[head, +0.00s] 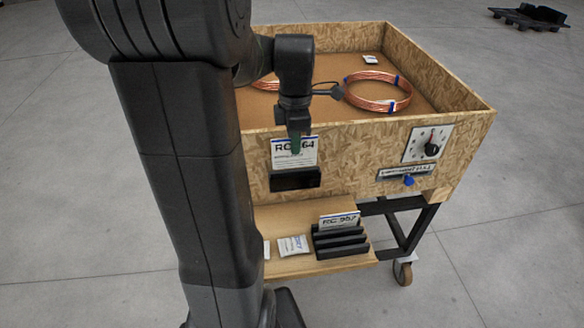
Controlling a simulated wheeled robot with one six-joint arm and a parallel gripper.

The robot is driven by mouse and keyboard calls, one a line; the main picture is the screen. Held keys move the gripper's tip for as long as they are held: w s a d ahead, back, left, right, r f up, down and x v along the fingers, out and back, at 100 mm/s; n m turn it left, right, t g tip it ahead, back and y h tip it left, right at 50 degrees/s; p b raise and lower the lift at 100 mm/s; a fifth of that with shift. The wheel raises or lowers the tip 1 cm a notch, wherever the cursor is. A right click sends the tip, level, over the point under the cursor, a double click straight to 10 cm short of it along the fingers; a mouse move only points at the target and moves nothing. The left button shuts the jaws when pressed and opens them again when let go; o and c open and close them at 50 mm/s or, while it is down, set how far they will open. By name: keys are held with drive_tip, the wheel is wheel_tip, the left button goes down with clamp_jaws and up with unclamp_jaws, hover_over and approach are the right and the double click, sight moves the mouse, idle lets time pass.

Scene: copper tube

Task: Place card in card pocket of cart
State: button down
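A white card with a blue top edge and the partly covered text "RC..64" (282,157) stands upright at the black card pocket (295,180) on the front wall of the wooden cart (352,150). Its lower edge meets the pocket's top; how deep it sits inside is not clear. My gripper (296,145) points down at the card's top edge, and a greenish fingertip overlaps the card's front and covers part of its text. The fingers are seen nearly in line, so I cannot tell whether they are closed on the card.
Copper tube coils (377,91) and a small white label (370,59) lie in the cart's box. A dial plate (427,144) and a blue-knobbed label holder (408,177) are at right. On the lower shelf (290,212), a black rack (340,241) holds another card (339,220); a packet (293,245) lies beside it.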

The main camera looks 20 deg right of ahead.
sight(295, 167)
drive_tip(key=shift+f, duration=3.55)
drive_tip(key=shift+f, duration=0.2)
drive_tip(key=c, duration=1.6)
unclamp_jaws()
drive_tip(key=shift+r, duration=0.1)
wheel_tip(295, 167, up, 12)
drive_tip(key=shift+r, duration=0.15)
